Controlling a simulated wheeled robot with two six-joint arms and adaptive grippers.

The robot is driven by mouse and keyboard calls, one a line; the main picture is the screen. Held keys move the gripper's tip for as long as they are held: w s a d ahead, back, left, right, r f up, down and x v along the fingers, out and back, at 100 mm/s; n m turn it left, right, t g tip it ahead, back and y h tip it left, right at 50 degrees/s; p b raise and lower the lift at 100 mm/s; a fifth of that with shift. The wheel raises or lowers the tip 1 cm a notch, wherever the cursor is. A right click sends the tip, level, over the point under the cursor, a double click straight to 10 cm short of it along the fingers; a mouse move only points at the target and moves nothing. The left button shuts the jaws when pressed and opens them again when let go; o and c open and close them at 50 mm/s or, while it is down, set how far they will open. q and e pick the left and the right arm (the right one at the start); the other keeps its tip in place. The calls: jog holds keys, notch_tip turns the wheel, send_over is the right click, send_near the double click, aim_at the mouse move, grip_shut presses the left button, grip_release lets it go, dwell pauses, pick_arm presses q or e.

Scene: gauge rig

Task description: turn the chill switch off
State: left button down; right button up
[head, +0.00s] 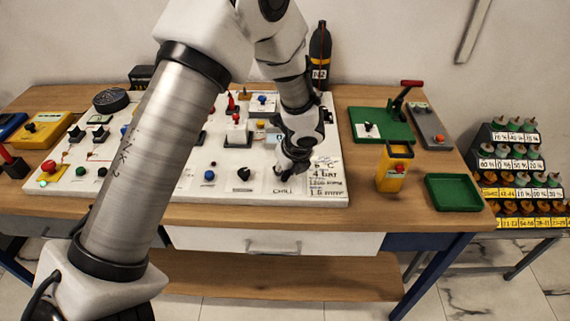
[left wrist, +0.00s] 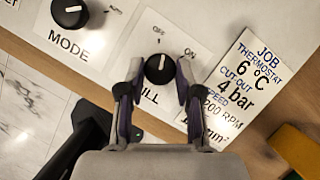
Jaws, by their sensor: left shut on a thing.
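The chill switch (left wrist: 160,69) is a round black knob with a white mark on a white label plate, in the left wrist view. Its label reads OFF above and ON to the upper right; the lower word is partly covered, showing "ULL". The white mark points roughly upward, toward OFF, though its exact angle is hard to tell. My left gripper (left wrist: 158,88) has its fingers on both sides of the knob and is shut on it. In the head view my left gripper (head: 289,171) is at the panel's front right and hides the knob. My right gripper is not in view.
The black MODE knob (left wrist: 70,12) is left of the chill switch. A job card (left wrist: 243,82) lies to its right. The white panel (head: 335,190) carries several other switches and buttons. A yellow device (head: 391,170) and an empty green tray (head: 453,192) stand right of the panel.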

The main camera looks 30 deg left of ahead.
pick_arm(q)
jog(key=shift+n+g+p, duration=0.5)
jog(key=shift+n+p, duration=0.4)
jog(key=shift+n, duration=0.4)
jog(key=shift+f, duration=0.1)
jog(key=c, duration=1.1)
grip_release()
jog(key=o, duration=0.3)
jog(key=shift+o, duration=0.2)
jog(key=shift+w, duration=0.1)
jog(key=v, duration=1.2)
jog(key=shift+d, duration=0.2)
